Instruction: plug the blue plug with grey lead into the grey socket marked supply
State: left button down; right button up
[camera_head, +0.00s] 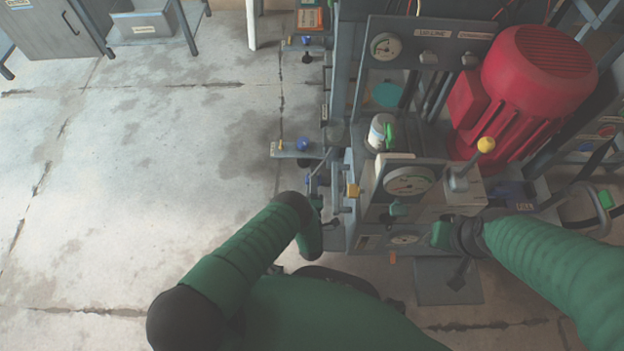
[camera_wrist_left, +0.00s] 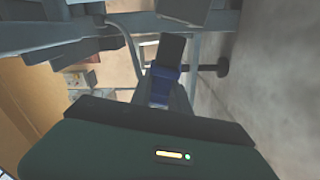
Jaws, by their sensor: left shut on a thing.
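My left gripper (camera_head: 317,202) is at the left side of the press, mostly hidden behind its own arm in the head view. In the left wrist view, the gripper (camera_wrist_left: 163,88) is shut on the blue plug (camera_wrist_left: 158,92), which shows as a small blue body beyond the dark wrist. A thin grey lead (camera_wrist_left: 131,42) curves beside it. I cannot read a supply mark or pick out the grey socket in either view. My right gripper (camera_head: 446,236) is at the front of the press, low on the right; its fingers are too unclear to judge.
The press carries gauges (camera_head: 409,181), a yellow-knobbed lever (camera_head: 486,146) and a large red motor (camera_head: 537,70). A grey bracket (camera_head: 286,150) with a small blue part juts out left of the press. The concrete floor (camera_head: 150,150) to the left is clear.

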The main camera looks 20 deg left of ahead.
pick_arm(q)
jog(key=shift+w+d+f+b, duration=0.2)
jog(key=shift+d+b, duration=0.2)
jog(key=shift+d, duration=0.2)
jog(key=shift+w+d+f+b, duration=0.15)
jog(key=shift+d+b, duration=0.2)
jog(key=shift+d, duration=0.25)
pick_arm(e)
jog(key=shift+f, duration=0.7)
